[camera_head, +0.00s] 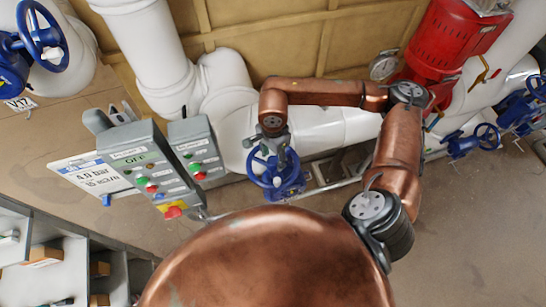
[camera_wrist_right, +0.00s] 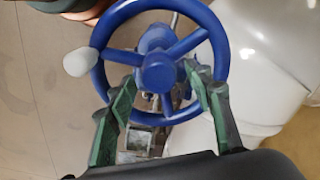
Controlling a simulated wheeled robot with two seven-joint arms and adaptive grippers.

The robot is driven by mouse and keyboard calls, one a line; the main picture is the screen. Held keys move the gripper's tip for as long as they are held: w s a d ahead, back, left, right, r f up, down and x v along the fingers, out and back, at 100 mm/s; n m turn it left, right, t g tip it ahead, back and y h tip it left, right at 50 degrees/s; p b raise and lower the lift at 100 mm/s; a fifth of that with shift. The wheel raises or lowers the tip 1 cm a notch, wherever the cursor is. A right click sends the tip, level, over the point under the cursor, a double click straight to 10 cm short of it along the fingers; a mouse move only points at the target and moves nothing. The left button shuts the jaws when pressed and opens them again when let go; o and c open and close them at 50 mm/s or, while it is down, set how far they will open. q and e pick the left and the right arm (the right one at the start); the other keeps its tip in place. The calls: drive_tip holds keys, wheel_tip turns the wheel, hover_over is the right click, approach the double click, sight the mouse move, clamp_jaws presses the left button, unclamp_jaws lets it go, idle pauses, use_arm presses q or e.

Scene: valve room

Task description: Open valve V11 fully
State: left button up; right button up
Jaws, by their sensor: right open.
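A blue handwheel (camera_head: 264,180) sits on the white pipe below my right gripper (camera_head: 272,148) in the head view. No tag is readable on it, so I cannot confirm that it is V11. In the right wrist view the same wheel (camera_wrist_right: 216,45) has spokes, a central hub and a pale knob (camera_wrist_right: 80,63) at its left rim. The open right gripper (camera_wrist_right: 162,78) has its two green-padded fingers apart, one on either side of the hub, over the lower part of the wheel. I cannot tell whether they touch it. My left gripper is not in view.
Grey control boxes (camera_head: 147,160) with buttons and a red emergency knob stand just left of the wheel. Another blue handwheel (camera_head: 40,36) is at the upper left, above a tag. A red unit (camera_head: 450,40) and more blue valves (camera_head: 485,138) are at the right. Shelving (camera_head: 50,230) fills the lower left.

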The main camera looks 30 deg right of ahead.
drive_tip(key=shift+f, duration=0.35)
drive_tip(key=shift+c, duration=0.6)
clamp_jaws()
